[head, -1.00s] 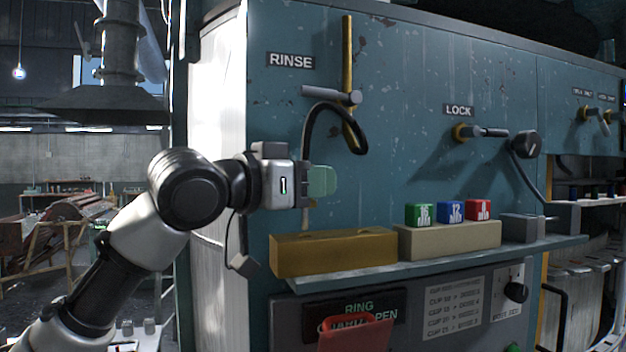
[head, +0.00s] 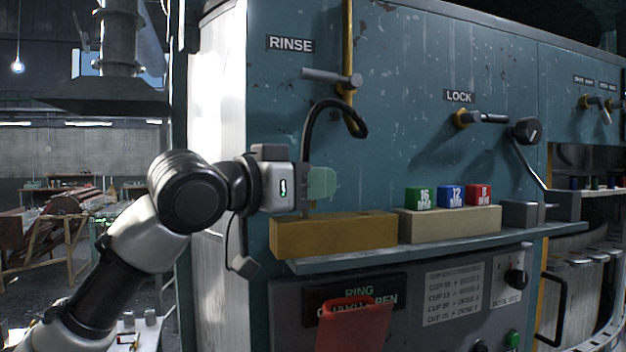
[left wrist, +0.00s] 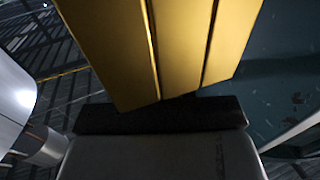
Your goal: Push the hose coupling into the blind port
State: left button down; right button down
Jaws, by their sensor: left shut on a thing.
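My left gripper (head: 320,184), with a pale green piece at its fingertips, is shut on the hose coupling (head: 306,208). Most of the coupling is hidden by the fingers. A short lower part shows, pointing down at the top of the brass block (head: 333,238) near its left end. Whether its tip is inside an opening there cannot be told. The black hose (head: 335,103) arches up from the gripper and back down to the right, by the wall pipe. The block also fills the upper left wrist view (left wrist: 180,45). My right gripper is not in view.
The brass block stands on a narrow shelf (head: 400,260) against the teal machine wall. A beige block (head: 450,226) with green, blue and red cubes stands to its right. The rinse lever (head: 330,77) is above. A red flap (head: 355,325) hangs below.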

pick_arm(q)
jog(key=shift+f+b, duration=0.3)
jog(key=shift+f, duration=0.3)
jog(key=c, duration=0.9)
grip_release()
jog(key=shift+o, duration=0.2)
jog(key=shift+s+a+f+b, duration=0.1)
jog(key=shift+s+a+b, duration=0.3)
jog(key=shift+a, duration=0.1)
jog(key=b+v, duration=0.3)
jog(key=v, duration=0.6)
jog(key=shift+s+a, duration=0.15)
jog(key=shift+a, duration=0.1)
